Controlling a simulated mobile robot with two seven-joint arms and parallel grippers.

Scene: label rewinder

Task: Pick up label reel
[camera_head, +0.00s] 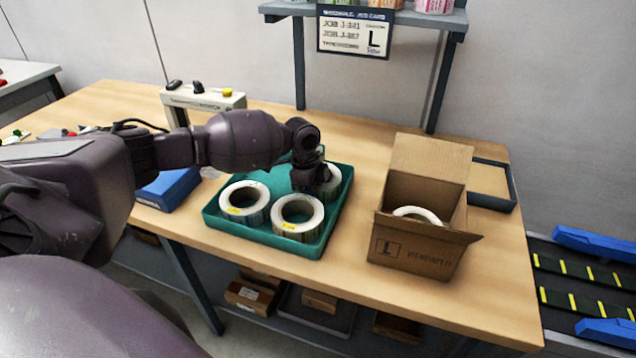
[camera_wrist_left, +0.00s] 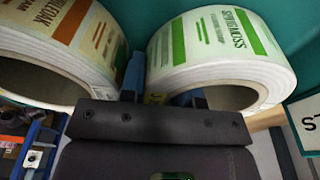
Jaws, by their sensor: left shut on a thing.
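My left gripper (camera_head: 311,184) is down at the back right part of the green tray (camera_head: 214,222). In the left wrist view its fingers (camera_wrist_left: 162,88) are shut on the wall of a white label reel (camera_wrist_left: 212,45) with green print, one finger outside and one in the core. That reel (camera_head: 332,185) is partly hidden behind the gripper in the head view. Two more white reels lie in the tray, one at left (camera_head: 236,211) and one in front (camera_head: 292,230). A reel with orange-brown print (camera_wrist_left: 75,40) is beside the held one. My right gripper is out of view.
An open cardboard box (camera_head: 415,252) marked L stands right of the tray with a white reel (camera_head: 418,213) inside. A dark tray (camera_head: 493,190) is behind it. A blue case (camera_head: 168,190) lies left of the tray. A shelf (camera_head: 449,22) with a sign (camera_head: 354,33) rises behind.

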